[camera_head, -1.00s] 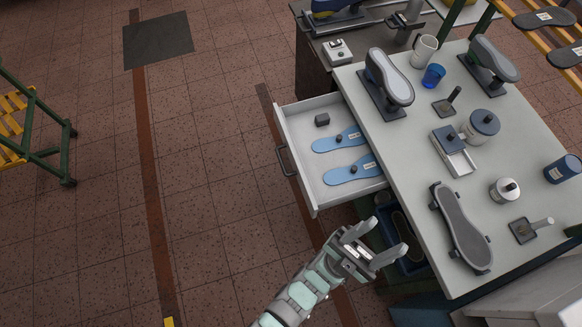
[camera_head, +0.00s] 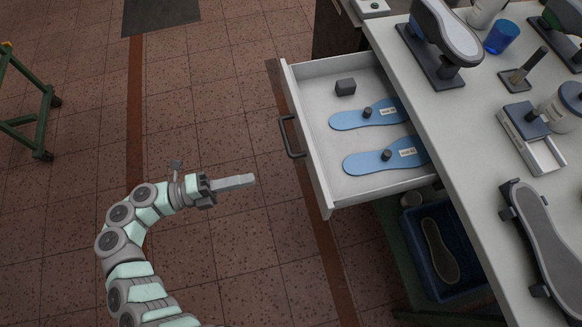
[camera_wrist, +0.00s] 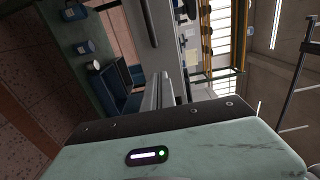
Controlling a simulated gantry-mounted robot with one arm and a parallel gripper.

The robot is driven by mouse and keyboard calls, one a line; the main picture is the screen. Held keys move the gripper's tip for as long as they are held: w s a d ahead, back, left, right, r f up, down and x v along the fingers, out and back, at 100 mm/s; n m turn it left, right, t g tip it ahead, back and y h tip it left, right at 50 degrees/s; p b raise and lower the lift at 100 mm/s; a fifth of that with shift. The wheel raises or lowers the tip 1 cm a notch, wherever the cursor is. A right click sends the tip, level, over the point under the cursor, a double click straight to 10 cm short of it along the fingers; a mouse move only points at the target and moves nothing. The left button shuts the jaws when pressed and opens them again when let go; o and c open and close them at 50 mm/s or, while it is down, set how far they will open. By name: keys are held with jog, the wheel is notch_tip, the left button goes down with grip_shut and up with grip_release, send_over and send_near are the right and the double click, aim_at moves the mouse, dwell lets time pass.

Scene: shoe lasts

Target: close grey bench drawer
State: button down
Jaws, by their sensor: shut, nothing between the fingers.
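The grey bench drawer (camera_head: 322,195) stands pulled out from the left side of the bench in the head view. Its dark bar handle (camera_head: 291,137) is on its left front face. Two blue insoles (camera_head: 368,115) with dark knobs and a small dark block (camera_head: 345,87) lie inside it. My gripper (camera_head: 252,180) is shut and empty, left of the drawer front and apart from it, below and left of the handle. Its fingers point right.
The bench top (camera_head: 450,135) carries shoe lasts, a blue cup (camera_head: 501,37) and tools. A dark blue bin (camera_head: 440,250) with an insole sits under the bench. A green-framed rack (camera_head: 45,115) stands far left. The floor between is clear.

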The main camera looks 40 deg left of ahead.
aim_at(310, 165)
jog(key=b+x, duration=0.3)
jog(key=x, duration=1)
jog(key=shift+f, duration=0.15)
jog(key=shift+w+d+b, duration=0.25)
jog(key=shift+w+b, duration=0.05)
jog(key=shift+w, duration=0.1)
